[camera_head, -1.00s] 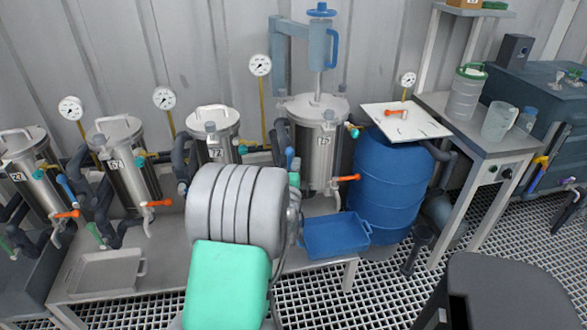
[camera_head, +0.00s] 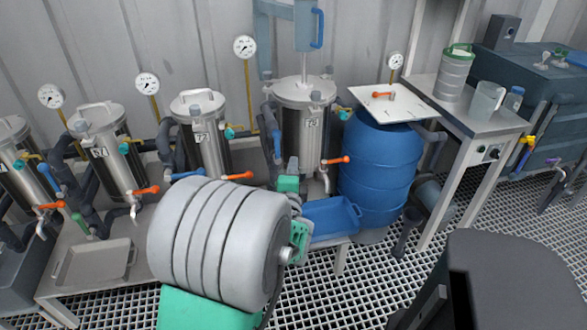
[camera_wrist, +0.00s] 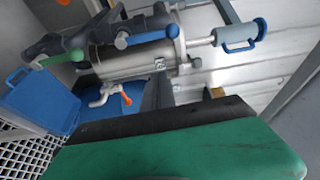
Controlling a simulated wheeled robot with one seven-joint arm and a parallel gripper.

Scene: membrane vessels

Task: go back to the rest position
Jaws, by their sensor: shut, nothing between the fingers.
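My gripper (camera_wrist: 157,92) shows in the wrist view as dark fingers beyond a green and black body, shut and empty. In the head view my grey and green arm covers most of it. It points towards a steel vessel (camera_head: 303,130) with a blue-handled press above its lid. In the wrist view that vessel (camera_wrist: 135,58) lies sideways beyond the fingers, apart from them as far as I can tell.
More steel vessels (camera_head: 203,140) with gauges and orange-handled valves line the wall at left. A blue tray (camera_head: 330,217) sits on the bench's right end, beside a blue barrel (camera_head: 378,175) with a white board (camera_head: 395,103). A side table (camera_head: 465,120) holds jugs. Grating floor (camera_head: 350,290) is open in front.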

